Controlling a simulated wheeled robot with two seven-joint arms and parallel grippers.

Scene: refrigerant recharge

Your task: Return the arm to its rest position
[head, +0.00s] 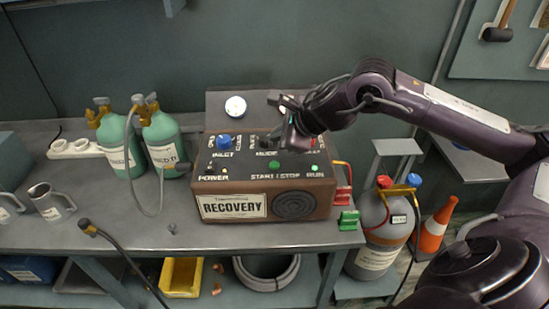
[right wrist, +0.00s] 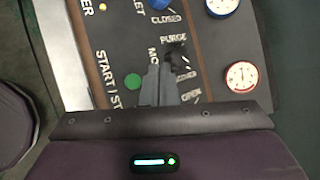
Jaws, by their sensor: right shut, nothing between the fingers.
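The arm in view is my right one, reaching in from the right over the brown recovery machine (head: 318,205). My right gripper (head: 278,138) is shut and empty above the machine's control panel, close to the black mode knob (head: 264,142). In the right wrist view, the closed fingers (right wrist: 158,72) lie between the green start/stop button (right wrist: 133,81) and the black knob (right wrist: 176,54). Whether the fingertips touch the panel or knob is unclear. A blue inlet knob (head: 224,141) sits left of the gripper. My left gripper is not in view.
Two green cylinders (head: 160,140) with a hose stand left of the machine. Gauges (right wrist: 240,77) rise behind the panel. Metal mugs (head: 50,203) are far left.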

